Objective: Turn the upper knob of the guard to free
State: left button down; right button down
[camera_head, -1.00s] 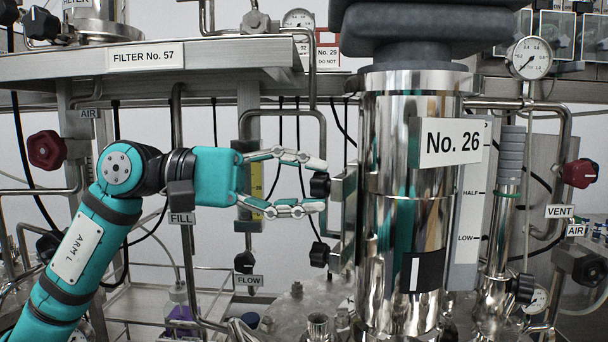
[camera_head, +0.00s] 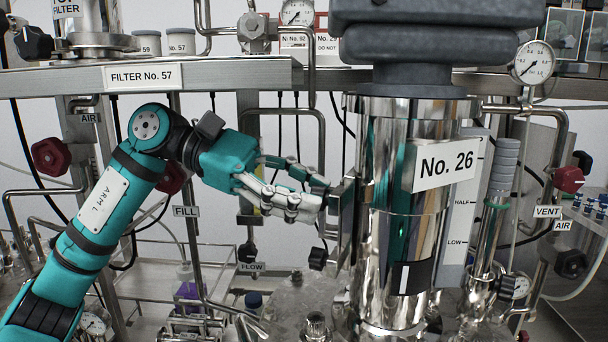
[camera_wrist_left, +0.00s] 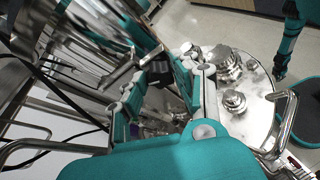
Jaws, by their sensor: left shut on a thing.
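The guard (camera_head: 345,215) is a steel plate standing upright against the left side of the shiny No. 26 cylinder (camera_head: 391,240). My left gripper (camera_head: 322,195) comes in from the left and is shut on the guard's upper knob, which the fingers mostly hide in the head view. Its fingers are rolled and slope down to the right. The black lower knob (camera_head: 318,258) is uncovered below the fingertips. In the left wrist view, the fingers of my left gripper (camera_wrist_left: 165,80) converge near a dark part, and the knob's setting cannot be read.
A thin pipe loop (camera_head: 285,112) stands behind my left gripper. Red valve knobs (camera_head: 51,157) and the FILL label (camera_head: 186,211) are to the left. A steel shelf edge (camera_head: 230,80) runs above. Steel fittings (camera_wrist_left: 233,102) stand on a round lid in the wrist view.

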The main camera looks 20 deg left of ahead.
pick_arm(q)
jog(key=n+g+p, duration=0.2)
jog(key=n, duration=0.1)
jog(key=n+g+p, duration=0.2)
jog(key=n, duration=0.1)
jog(key=shift+w, duration=0.2)
jog(key=shift+y, duration=0.3)
dwell(0.5)
jog(key=c, duration=1)
grip_release()
